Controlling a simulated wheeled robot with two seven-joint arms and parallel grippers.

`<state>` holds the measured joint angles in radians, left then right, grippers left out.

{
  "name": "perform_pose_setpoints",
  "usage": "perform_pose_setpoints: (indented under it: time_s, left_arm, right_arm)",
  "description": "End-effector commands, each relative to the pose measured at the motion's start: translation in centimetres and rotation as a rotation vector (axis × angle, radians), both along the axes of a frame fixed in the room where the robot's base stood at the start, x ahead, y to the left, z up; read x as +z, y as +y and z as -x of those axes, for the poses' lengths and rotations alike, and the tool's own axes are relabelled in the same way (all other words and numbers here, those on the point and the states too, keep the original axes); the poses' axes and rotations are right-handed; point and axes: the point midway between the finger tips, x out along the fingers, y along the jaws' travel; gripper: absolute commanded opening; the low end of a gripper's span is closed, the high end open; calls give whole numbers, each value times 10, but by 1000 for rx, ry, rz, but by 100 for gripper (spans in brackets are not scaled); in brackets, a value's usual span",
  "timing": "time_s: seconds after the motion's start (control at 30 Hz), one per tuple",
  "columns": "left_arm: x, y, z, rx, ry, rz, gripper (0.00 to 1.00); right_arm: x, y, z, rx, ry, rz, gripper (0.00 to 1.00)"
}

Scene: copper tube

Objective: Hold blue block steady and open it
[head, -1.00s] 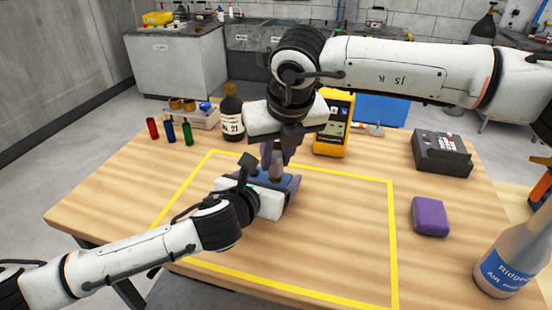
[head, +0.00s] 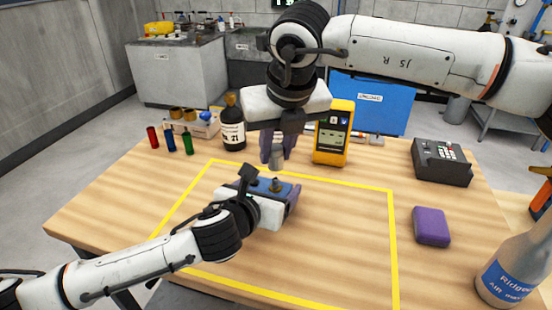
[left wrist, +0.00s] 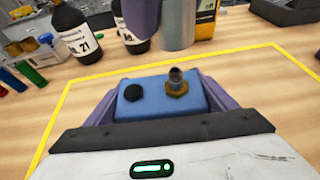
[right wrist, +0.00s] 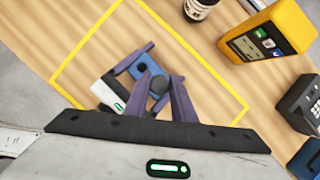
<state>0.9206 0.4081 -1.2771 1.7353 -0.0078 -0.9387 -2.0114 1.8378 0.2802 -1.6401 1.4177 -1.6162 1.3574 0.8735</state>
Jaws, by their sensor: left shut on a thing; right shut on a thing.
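In the left wrist view the block's top (left wrist: 150,97) shows a brass threaded fitting (left wrist: 177,84) and a black knob (left wrist: 134,92). My right gripper (head: 278,150) points down above the block and is shut on a grey metal cylinder (head: 277,161). The cylinder (left wrist: 178,24) is clear of the fitting, with a gap between them. In the right wrist view the cylinder (right wrist: 158,85) covers part of the block.
A yellow meter (head: 334,135) and a dark bottle (head: 232,125) stand behind the block. Red, blue and green tubes (head: 170,138) stand at the left. A purple block (head: 431,226), a keypad device (head: 442,162) and a large bottle (head: 512,268) are on the right.

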Motion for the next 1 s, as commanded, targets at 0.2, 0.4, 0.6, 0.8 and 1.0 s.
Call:
perform_pose_setpoints:
  time_s: [0.2,0.4,0.6,0.8,1.0]
  left_arm:
    - [-1,0,0,0,2,0,38]
    - [-1,0,0,0,2,0,95]
    - [-1,0,0,0,1,0,100]
    - [4,3,8,-1,0,0,100]
    - [17,15,37,-2,0,1,100]
  right_arm:
    - [13,0,0,1,0,1,0]
    - [12,0,0,1,0,0,0]
    - [12,0,0,1,0,0,0]
    - [14,0,0,1,0,0,0]
    - [18,0,0,1,0,0,0]
